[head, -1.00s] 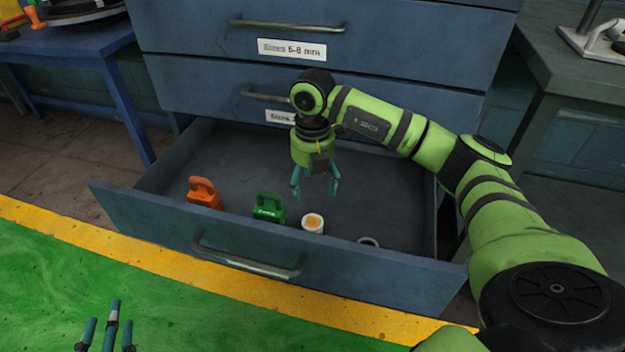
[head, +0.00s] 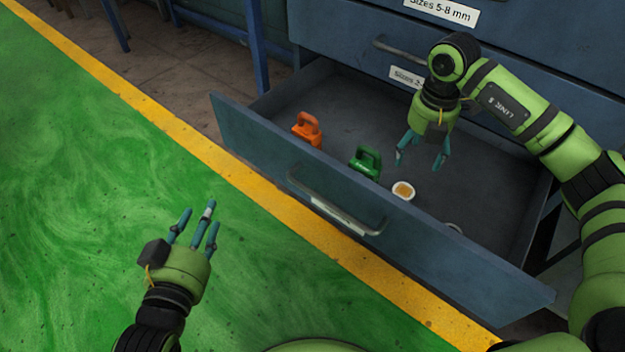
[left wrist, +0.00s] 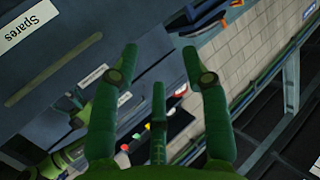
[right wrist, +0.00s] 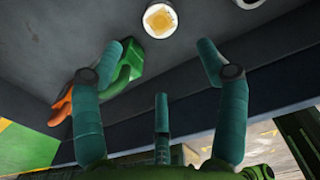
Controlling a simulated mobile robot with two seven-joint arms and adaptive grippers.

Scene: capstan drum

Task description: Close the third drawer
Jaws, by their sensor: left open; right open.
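The third drawer (head: 285,175) is pulled out from the blue cabinet, below two shut drawers. Its bar handle (head: 335,205) and a white label are on its front. My right gripper (head: 423,162) is open, fingers down, over the inside of the drawer, holding nothing. In the right wrist view, its fingers (right wrist: 158,60) are spread over the drawer floor. My left gripper (head: 197,220) is open and empty, in front of the drawer over the green floor, apart from the handle. The left wrist view shows a panel labelled Spares (left wrist: 15,30) beside its fingers.
Inside the drawer are an orange padlock-shaped item (head: 307,130), a green one (head: 365,162), a white round container (head: 403,191) and a partly hidden ring (head: 453,228). A blue table leg (head: 257,45) stands left of the cabinet. The green floor is clear.

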